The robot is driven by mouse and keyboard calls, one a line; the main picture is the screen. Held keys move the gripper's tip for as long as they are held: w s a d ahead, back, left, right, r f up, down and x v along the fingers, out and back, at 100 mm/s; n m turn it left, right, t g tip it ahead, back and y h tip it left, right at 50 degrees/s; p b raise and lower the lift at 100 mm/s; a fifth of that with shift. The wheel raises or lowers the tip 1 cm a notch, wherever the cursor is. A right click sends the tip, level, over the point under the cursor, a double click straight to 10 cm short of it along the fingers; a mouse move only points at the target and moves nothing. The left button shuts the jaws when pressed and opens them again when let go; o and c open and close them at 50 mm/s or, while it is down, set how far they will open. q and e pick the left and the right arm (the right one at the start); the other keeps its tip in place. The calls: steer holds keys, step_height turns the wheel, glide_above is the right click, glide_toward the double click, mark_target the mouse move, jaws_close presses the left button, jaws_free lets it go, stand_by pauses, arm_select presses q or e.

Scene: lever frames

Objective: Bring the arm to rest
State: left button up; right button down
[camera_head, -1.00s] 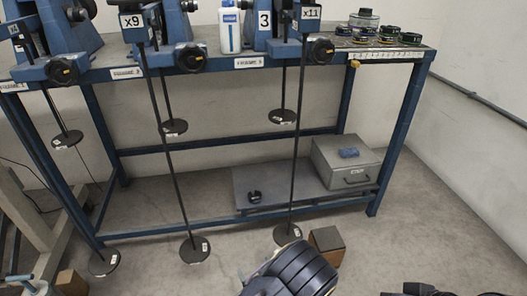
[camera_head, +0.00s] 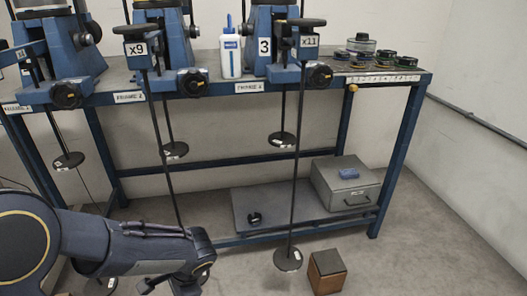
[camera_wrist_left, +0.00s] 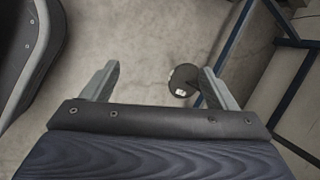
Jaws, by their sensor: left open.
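My left arm (camera_head: 90,245) comes in from the left and lies across the lower left of the head view, in front of the bench. Its gripper is partly cut off at the bottom edge there. In the left wrist view my left gripper (camera_wrist_left: 158,75) is open, its two grey fingers wide apart with nothing between them. A dark round weight disc (camera_wrist_left: 183,78) shows beyond the fingers, near the right one. My right gripper is not in the head view.
A blue lever bench (camera_head: 215,90) carries lever frames, a white bottle (camera_head: 231,55) and small round weights (camera_head: 385,58). Rods with discs (camera_head: 287,259) hang at its front. A grey box (camera_head: 345,183) sits on its low shelf; a brown block (camera_head: 327,271) stands on open floor.

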arm_select(q)
steer(key=s+r+n+t+h, duration=0.4)
steer(key=s+r+n+h, duration=0.5)
steer(key=s+r+n, duration=0.45)
step_height(320, 180, up, 37)
steer(key=s+m+p, duration=0.1)
steer(key=p, duration=3.7)
steer(key=shift+s+d+p, duration=0.3)
steer(key=shift+s+p, duration=0.05)
